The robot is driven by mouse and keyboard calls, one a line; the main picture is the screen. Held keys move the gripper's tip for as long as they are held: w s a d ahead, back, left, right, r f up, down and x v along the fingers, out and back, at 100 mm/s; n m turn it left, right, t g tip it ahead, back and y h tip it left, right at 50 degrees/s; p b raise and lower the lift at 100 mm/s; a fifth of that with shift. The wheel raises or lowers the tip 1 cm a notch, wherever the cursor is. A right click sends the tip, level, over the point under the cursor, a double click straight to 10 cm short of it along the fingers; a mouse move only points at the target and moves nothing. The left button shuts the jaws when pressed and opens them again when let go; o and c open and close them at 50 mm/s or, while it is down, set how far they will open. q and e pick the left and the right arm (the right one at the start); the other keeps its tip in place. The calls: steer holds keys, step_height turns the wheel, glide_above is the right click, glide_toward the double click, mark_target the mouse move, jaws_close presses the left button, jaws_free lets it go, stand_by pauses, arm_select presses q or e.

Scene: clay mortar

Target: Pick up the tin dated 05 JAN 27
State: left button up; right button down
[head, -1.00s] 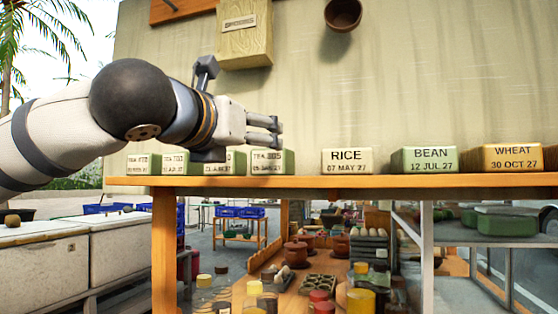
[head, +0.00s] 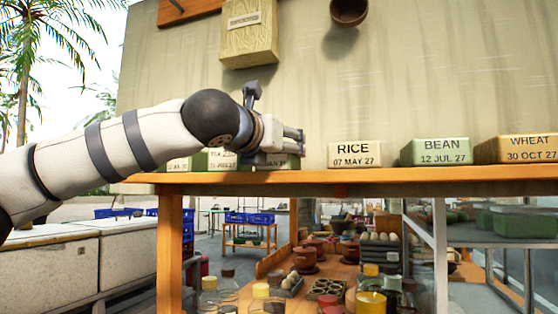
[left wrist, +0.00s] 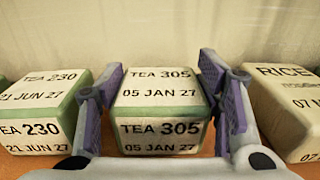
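The tin marked TEA 305, 05 JAN 27 (left wrist: 160,109), is cream with green edges. It stands upright on the wooden shelf, centred in the left wrist view. My left gripper (left wrist: 168,100) is open, with one purple-padded finger on each side of this tin. Whether either pad touches it is hard to tell. In the head view my left gripper (head: 300,140) covers most of the tin (head: 292,163), leaving only part of its lower label showing. My right gripper is not in view.
A TEA 230 tin dated 21 JUN 27 (left wrist: 42,108) stands close on the left, and the RICE tin (head: 354,155) on the right. The BEAN tin (head: 440,152) and WHEAT tin (head: 527,149) are farther right. A wall backs the shelf (head: 370,175).

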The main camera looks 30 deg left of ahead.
arm_select(q)
steer(key=shift+c, duration=1.1)
